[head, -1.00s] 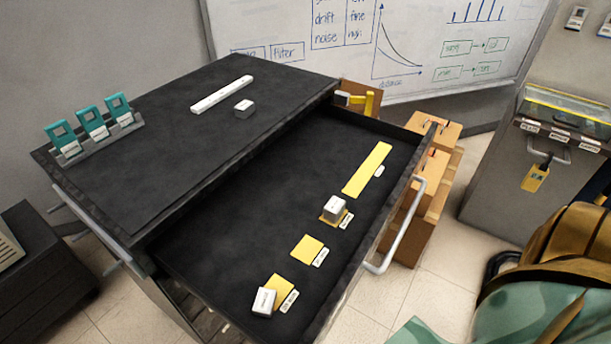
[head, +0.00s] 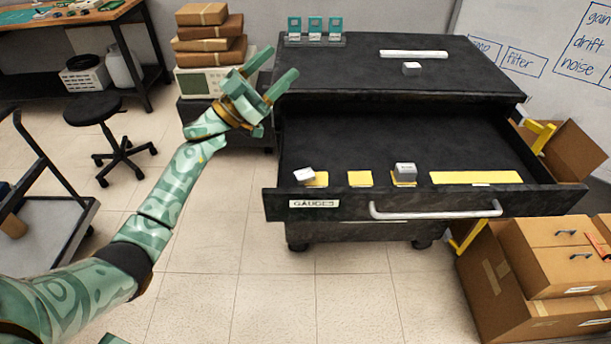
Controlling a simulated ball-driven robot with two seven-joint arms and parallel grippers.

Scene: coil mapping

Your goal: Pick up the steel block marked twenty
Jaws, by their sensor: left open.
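Three small steel-grey blocks show, and I cannot read a number on any. One block (head: 411,69) sits on the cabinet top (head: 340,70), in front of a long white bar (head: 413,54). A second block (head: 405,170) stands in the open drawer (head: 400,135) on a yellow pad. A third, paler block (head: 304,175) lies askew at the drawer's left end, partly over a yellow pad (head: 320,179). My left gripper (head: 278,64) is open and empty, raised at the left of the cabinet and apart from the blocks.
An empty yellow pad (head: 360,179) and a long yellow strip (head: 476,177) lie in the drawer. The drawer front with its handle (head: 435,212) stands out towards me. Teal holders (head: 315,28) stand on the cabinet's back left. Cardboard boxes (head: 550,255) are at the right.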

